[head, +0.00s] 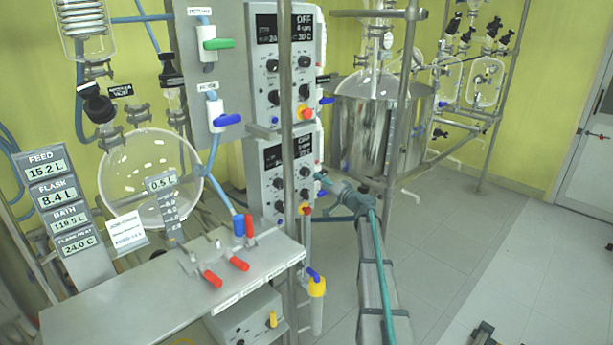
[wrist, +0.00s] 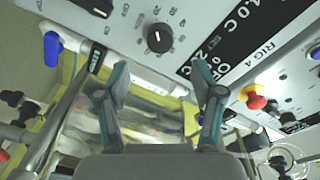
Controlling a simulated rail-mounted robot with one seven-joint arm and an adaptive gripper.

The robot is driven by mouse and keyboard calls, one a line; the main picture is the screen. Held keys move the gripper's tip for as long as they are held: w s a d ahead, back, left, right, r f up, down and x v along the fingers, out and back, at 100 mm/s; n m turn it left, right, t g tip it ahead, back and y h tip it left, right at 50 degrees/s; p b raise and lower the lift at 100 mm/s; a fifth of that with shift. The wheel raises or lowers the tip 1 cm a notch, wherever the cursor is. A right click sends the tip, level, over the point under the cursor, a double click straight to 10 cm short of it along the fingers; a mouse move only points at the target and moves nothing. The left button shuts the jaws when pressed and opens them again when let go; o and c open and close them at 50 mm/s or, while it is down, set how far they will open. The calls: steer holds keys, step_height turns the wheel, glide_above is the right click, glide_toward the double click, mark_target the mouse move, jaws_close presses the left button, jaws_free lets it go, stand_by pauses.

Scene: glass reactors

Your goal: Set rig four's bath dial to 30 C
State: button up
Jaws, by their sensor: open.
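In the wrist view a panel marked RIG 4 (wrist: 262,52) fills the upper part, tilted in the picture. A round black dial (wrist: 159,38) with a white pointer line sits on it, ringed by small marks too small to read surely. My gripper (wrist: 162,78) is open and empty, its two teal fingers apart below the dial in the picture and not touching it. In the head view my gripper (head: 322,180) is beside the right edge of the lower control panel (head: 273,216). I cannot tell from the head view which of its dials is the wrist view's dial.
A similar upper panel (head: 262,80) stands above the lower one. A steel vessel (head: 375,125) stands behind; open floor lies right.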

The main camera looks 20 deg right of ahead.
mark_target(307, 174)
steer(key=p+x, duration=0.1)
steer(key=x, duration=0.8)
steer(key=c, duration=1.1)
